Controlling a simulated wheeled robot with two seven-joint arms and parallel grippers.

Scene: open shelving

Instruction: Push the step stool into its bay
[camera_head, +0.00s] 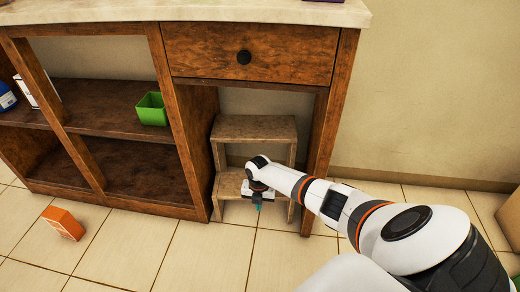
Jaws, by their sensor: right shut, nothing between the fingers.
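The wooden step stool (253,128) stands upright with its two steps between the uprights of the bay under the drawer. I cannot tell how far its back is from the wall. My right gripper (257,205) is shut and empty, at the front of the stool's lower step. It covers part of that step, and I cannot tell whether it touches. My right arm reaches in from the lower right and hides part of the stool's right side. My left gripper is not in view.
The bay's right upright (332,125) stands close beside my forearm. A drawer with a dark knob (244,57) is above the bay. A green bin (151,109) sits on the left shelf. An orange block (62,223) lies on the tiled floor. Floor between is clear.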

